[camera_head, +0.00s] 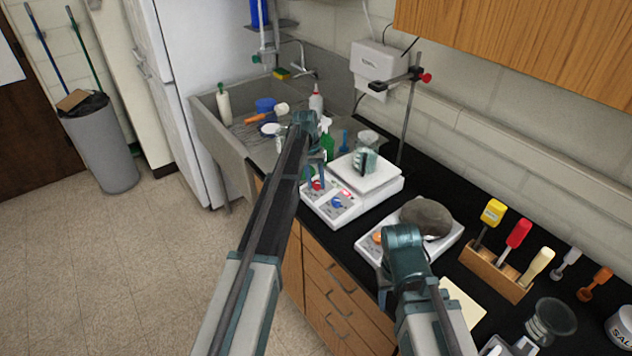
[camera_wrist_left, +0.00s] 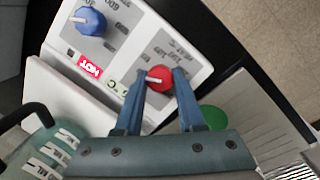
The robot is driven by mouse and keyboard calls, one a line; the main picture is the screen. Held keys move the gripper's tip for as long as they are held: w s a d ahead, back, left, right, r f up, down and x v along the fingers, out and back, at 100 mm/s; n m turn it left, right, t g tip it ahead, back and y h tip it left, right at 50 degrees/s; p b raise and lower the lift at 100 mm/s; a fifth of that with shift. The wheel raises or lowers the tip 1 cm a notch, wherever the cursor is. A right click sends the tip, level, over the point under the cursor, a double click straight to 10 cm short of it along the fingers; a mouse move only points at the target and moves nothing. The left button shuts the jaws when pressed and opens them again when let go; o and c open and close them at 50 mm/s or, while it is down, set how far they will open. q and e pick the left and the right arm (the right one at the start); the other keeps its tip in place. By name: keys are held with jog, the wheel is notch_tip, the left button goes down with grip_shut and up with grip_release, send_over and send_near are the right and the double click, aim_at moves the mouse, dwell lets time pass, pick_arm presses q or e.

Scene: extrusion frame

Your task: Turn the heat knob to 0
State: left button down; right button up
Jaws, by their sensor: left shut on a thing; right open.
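The white hot plate (camera_head: 385,187) stands on the black counter, its control panel facing me. Its red knob (camera_wrist_left: 159,78) has a white pointer line and sits between the fingertips of my left gripper (camera_wrist_left: 155,85), which is shut on it. The left gripper also shows in the head view (camera_head: 316,178), reaching down to the panel. A blue knob (camera_wrist_left: 90,22) is beside the red one, with a red HOT label (camera_wrist_left: 89,66) nearby.
A beaker (camera_wrist_left: 52,152) with white markings stands on the plate. A wooden rack (camera_head: 494,272) of coloured-handled tools is further right. The sink (camera_head: 212,118) is on the left.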

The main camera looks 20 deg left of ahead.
dwell(0.4)
pick_arm(q)
jog(key=c, duration=0.5)
grip_release()
notch_tip(320, 180, up, 14)
jog(key=a+p, duration=0.2)
jog(key=p, duration=1.1)
jog(key=shift+w+f+p, duration=0.15)
jog(key=shift+w+p, duration=0.15)
jog(key=shift+p, duration=0.05)
jog(key=shift+a, duration=0.1)
